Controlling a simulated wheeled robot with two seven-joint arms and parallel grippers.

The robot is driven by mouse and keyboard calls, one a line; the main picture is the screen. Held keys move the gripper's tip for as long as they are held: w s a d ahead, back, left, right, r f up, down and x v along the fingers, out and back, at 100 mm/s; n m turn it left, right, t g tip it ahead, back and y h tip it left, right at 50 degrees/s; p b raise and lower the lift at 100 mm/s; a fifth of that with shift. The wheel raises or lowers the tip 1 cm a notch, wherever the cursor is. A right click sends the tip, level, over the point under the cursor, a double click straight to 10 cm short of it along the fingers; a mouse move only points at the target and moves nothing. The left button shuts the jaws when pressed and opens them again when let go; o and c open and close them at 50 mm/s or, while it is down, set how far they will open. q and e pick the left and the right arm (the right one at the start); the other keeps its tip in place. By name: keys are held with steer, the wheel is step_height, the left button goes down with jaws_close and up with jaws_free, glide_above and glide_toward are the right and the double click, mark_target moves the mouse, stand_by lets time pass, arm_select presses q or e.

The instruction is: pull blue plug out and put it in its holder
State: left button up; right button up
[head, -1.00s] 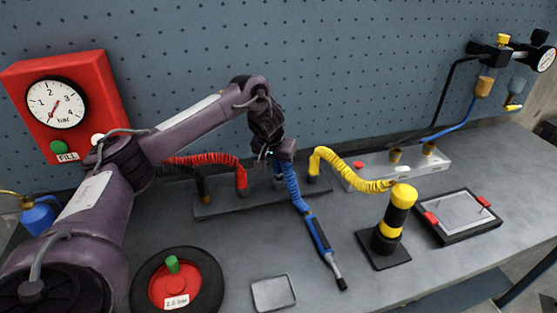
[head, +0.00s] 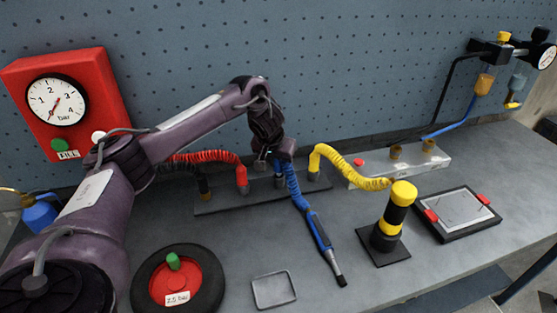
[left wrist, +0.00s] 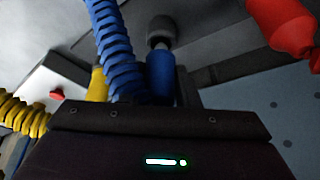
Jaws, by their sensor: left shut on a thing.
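My left gripper (head: 272,156) reaches over the rail (head: 222,203) on the bench and is shut on the blue plug. The blue plug (left wrist: 160,78) shows in the left wrist view just beyond the gripper's dark body, with a silver neck and dark round socket (left wrist: 162,28) in line with it. I cannot tell whether a gap parts plug and socket. The coiled blue hose (head: 291,180) runs from the gripper down to a blue and black tool (head: 320,235) lying on the bench. I cannot make out which thing is the blue plug's holder. My right gripper is not in view.
A red hose (head: 215,158) stands left of the gripper, a yellow hose (head: 335,162) right of it. A black and yellow post (head: 392,215), a tablet-like frame (head: 458,218), a round red and black dial (head: 178,285) and a small tray (head: 274,290) stand around the bench.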

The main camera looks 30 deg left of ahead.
arm_select(q)
steer(key=shift+f, duration=1.15)
steer(key=o, duration=1.1)
steer(key=p+v, duration=0.1)
steer(key=v, duration=0.7)
steer(key=shift+f, duration=0.1)
